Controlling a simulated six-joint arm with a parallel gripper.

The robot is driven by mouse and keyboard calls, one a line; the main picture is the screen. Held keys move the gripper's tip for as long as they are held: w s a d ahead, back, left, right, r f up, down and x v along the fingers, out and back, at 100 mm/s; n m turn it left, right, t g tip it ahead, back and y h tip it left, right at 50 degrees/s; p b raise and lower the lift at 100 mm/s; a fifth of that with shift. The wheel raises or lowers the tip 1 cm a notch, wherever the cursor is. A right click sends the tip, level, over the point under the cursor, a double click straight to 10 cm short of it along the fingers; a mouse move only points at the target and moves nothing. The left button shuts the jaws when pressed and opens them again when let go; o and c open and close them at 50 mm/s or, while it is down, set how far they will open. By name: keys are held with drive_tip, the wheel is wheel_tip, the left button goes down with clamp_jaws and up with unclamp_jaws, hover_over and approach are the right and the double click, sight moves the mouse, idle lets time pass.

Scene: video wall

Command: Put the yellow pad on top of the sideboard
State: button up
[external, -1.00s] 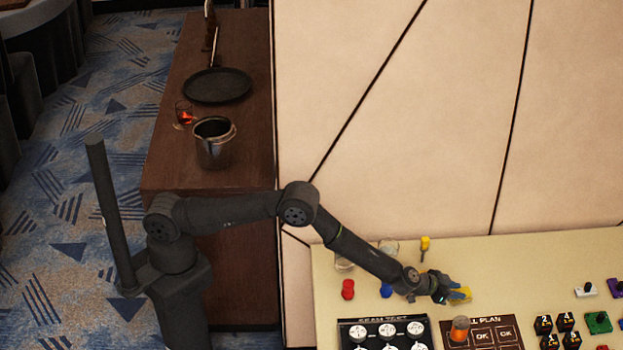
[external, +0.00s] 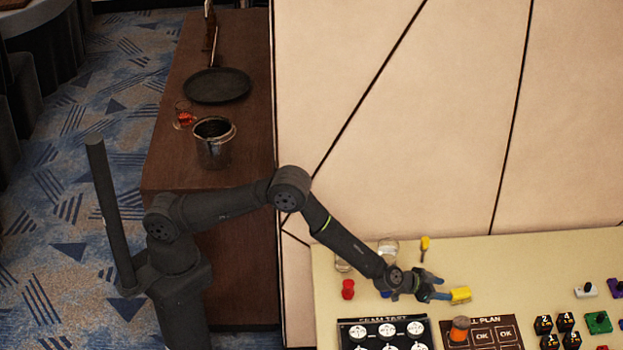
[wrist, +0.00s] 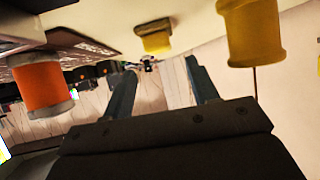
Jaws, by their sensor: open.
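The yellow pad (external: 460,295) lies on the cream table near the dark plan board. In the wrist view, a yellow block that looks like the pad (wrist: 153,40) shows beyond my fingertips. My gripper (external: 436,288) is open and empty, just left of the pad; whether a fingertip touches it is hard to tell. In the wrist view my two fingers (wrist: 158,82) are spread with nothing between them. The sideboard (external: 165,168) is the dark wooden unit at the left behind my arm.
The sideboard top holds a metal pot (external: 214,145), a glass (external: 184,118) and a black round tray (external: 217,86). Around the pad are a yellow-handled tool (external: 425,243), a red piece (external: 348,289) and an orange cylinder (external: 459,329). A pale panelled wall (external: 400,130) stands behind the table.

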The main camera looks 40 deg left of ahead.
drive_tip(key=v, duration=1)
drive_tip(key=shift+s, duration=0.15)
drive_tip(key=o, duration=0.4)
drive_tip(key=shift+s+a+r, duration=0.25)
drive_tip(key=shift+s+a, duration=0.05)
